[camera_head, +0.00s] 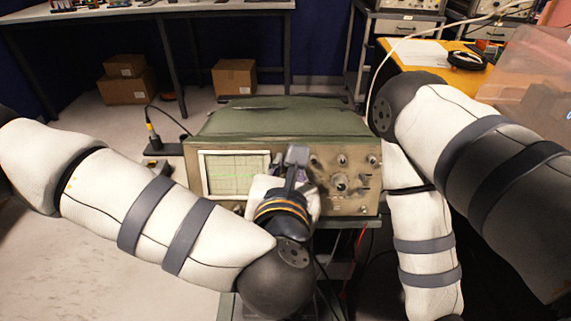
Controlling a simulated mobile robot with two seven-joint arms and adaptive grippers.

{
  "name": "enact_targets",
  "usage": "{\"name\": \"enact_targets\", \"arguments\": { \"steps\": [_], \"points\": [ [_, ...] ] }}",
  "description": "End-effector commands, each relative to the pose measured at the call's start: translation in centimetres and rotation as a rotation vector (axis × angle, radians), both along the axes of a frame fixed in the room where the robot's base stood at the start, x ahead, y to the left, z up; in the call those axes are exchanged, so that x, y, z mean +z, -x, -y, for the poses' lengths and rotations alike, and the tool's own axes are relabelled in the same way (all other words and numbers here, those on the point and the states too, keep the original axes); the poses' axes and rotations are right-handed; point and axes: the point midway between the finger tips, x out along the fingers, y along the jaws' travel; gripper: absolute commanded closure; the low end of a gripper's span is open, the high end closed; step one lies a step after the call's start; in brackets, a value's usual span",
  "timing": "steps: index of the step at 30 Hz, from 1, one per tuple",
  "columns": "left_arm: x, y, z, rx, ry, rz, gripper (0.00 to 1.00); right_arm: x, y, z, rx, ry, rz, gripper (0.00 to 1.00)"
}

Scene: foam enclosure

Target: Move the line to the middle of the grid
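An oscilloscope (345,145) with a green top stands in the middle of the head view, its front panel facing me. Its screen (237,174), at the left of the panel, shows a pale green grid. A faint brighter green trace seems to cross the grid, but its exact height is hard to tell. Knobs (340,182) fill the right part of the panel. My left gripper (297,160) is at the panel, just right of the screen, and covers the controls there. Its fingertips are too small and hidden to show whether they grip a knob. My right gripper is out of view.
A yellow-topped table (420,58) with paper and a black cable coil (466,60) stands at the back right. Cardboard boxes (234,77) lie on the floor under a grey bench (190,8).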

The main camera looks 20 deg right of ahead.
Motion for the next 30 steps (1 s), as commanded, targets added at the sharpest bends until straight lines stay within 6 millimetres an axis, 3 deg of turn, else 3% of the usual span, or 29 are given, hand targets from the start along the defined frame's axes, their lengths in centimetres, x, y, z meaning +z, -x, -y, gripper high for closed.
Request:
{"name": "enact_targets", "arguments": {
  "steps": [5, 6, 8, 18, 27, 30],
  "points": [
    [0.2, -0.1, 0.0, 0.001, 0.003, 0.003, 1.00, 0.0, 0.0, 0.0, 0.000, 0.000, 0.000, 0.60],
    [0.2, -0.1, 0.0, 0.001, 0.004, 0.003, 0.83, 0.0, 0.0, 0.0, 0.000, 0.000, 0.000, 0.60],
    [0.1, -0.1, 0.0, 0.001, 0.004, 0.003, 0.69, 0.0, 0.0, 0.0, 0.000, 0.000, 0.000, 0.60],
    [0.1, 0.4, -0.1, -0.001, 0.002, 0.000, 0.69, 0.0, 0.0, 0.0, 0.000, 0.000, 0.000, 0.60],
    [1.8, 5.7, -1.7, -0.003, 0.003, -0.001, 0.69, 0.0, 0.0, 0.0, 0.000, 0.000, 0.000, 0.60],
    [2.1, 6.6, -2.1, 0.000, 0.003, 0.000, 0.69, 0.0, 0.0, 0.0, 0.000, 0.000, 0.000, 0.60]
  ]
}}
